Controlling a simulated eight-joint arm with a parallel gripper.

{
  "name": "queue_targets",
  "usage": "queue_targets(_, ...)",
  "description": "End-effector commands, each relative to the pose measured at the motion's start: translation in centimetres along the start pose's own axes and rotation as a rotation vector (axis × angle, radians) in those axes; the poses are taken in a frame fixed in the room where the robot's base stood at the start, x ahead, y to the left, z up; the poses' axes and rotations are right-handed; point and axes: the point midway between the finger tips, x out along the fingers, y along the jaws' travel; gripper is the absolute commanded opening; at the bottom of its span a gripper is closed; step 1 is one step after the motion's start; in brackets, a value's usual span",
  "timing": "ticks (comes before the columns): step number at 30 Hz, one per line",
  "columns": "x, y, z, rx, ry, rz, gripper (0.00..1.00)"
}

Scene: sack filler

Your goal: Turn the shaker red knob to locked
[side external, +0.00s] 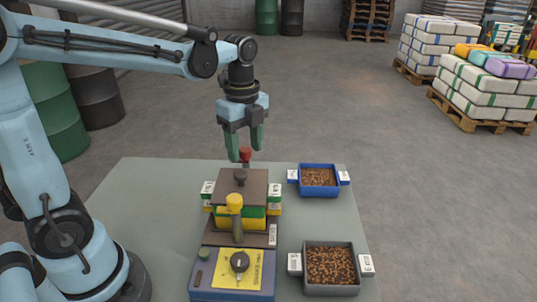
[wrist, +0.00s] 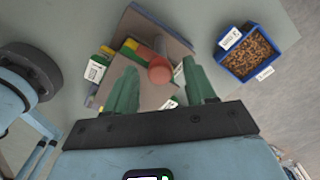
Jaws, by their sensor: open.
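The red knob (side external: 245,155) stands at the back of the shaker machine (side external: 255,190), behind its brown top plate. It also shows in the wrist view as a round red top (wrist: 160,71) on a stem. Its lock markings are not readable. My gripper (side external: 245,150) is open, pointing down with its green fingers at the red knob. In the wrist view the fingers (wrist: 159,68) are spread to either side of the knob, with gaps showing. Whether the fingertips are level with the knob or above it I cannot tell.
A yellow-topped handle (side external: 234,203) and a front panel with a black dial (side external: 239,262) are on the machine's near side. A blue bin (side external: 340,191) and a grey bin (side external: 354,288) of brown pellets stand to the right. The table's left side (side external: 150,215) is clear.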

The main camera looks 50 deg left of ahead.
Motion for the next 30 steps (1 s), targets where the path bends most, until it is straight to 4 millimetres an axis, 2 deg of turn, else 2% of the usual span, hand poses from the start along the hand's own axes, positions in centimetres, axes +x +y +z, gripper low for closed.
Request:
queue_targets(5, -0.01, 0.0, 0.0, 0.0, 0.0, 0.0, 0.53)
queue_targets(15, -0.03, 0.0, 0.0, 0.0, 0.0, 0.0, 0.01)
queue_targets(23, -0.03, 0.0, 0.0, -0.022, 0.0, 0.0, 0.0)
queue_targets(30, -0.04, 0.0, 0.0, -0.132, 0.0, 0.0, 0.0)
